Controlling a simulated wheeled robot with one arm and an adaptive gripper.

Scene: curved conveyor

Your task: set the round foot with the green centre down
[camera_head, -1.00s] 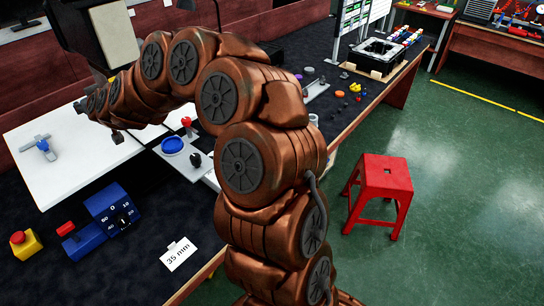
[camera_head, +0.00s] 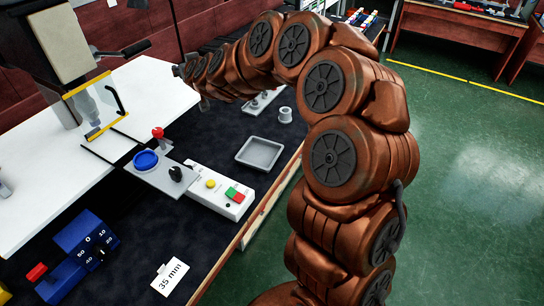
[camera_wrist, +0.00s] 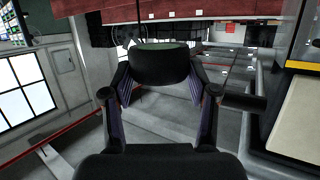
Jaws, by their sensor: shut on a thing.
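My gripper (camera_wrist: 161,78) is shut on a round black foot (camera_wrist: 160,66) in the wrist view. The foot sits between the two fingertips, and a thin dull greenish strip shows along its upper edge. Its full face is turned away from the wrist camera, so I cannot see the whole centre. In the head view my arm reaches to the back left over the bench, and its end is small there. I cannot make out the fingers or the foot in that view.
A shallow grey tray (camera_head: 260,153) lies on the dark bench mat. Near it are a button box (camera_head: 221,190), a plate with a blue disc (camera_head: 146,160) and a grey ring (camera_head: 285,115). A yellow-edged machine (camera_head: 92,100) stands at the left. A "35 mm" card (camera_head: 171,276) lies in front.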

